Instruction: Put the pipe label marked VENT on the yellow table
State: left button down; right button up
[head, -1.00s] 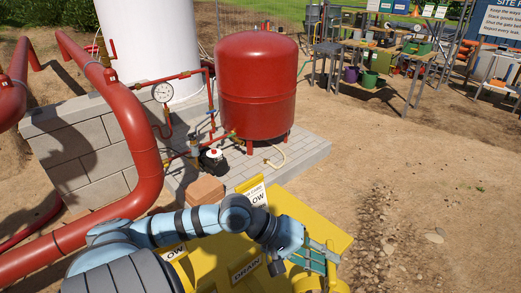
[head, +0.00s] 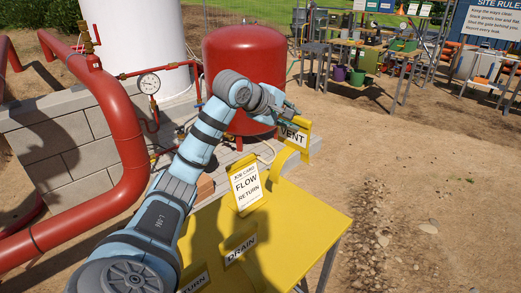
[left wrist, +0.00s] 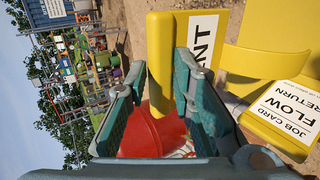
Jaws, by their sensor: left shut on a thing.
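The pipe label marked VENT (head: 292,135) is yellow with a white text plate and a curved yellow band below it. My left gripper (head: 284,110) is shut on its upper edge and holds it upright above the far end of the yellow table (head: 300,222). In the left wrist view the yellow edge of the VENT label (left wrist: 160,50) sits between the fingers of my left gripper (left wrist: 158,75). Whether the band touches the table is unclear. A DRAIN label (head: 240,250) and a partly cut-off label ending in TURN (head: 194,283) are on the table. My right gripper is not in view.
A job card reading FLOW RETURN (head: 247,186) stands on the table near the VENT label. A red tank (head: 240,60) and large red pipes (head: 118,120) are behind and left. The table's right part is bare.

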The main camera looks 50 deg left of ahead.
pick_arm(q)
notch_tip(320, 180, down, 17)
jog(key=s+b, duration=0.1)
jog(key=b, duration=0.1)
jog(key=shift+s+d+b, duration=0.15)
jog(key=shift+d+b, duration=0.15)
jog(key=shift+d, duration=0.05)
jog(key=c, duration=1.6)
grip_release()
jog(key=shift+f, duration=0.25)
jog(key=shift+o, duration=1)
jog(key=shift+w+a+f, duration=0.25)
jog(key=shift+w+f, duration=0.1)
jog(key=shift+w, duration=0.25)
jog(key=shift+s+r, duration=0.15)
jog(key=shift+r, duration=0.05)
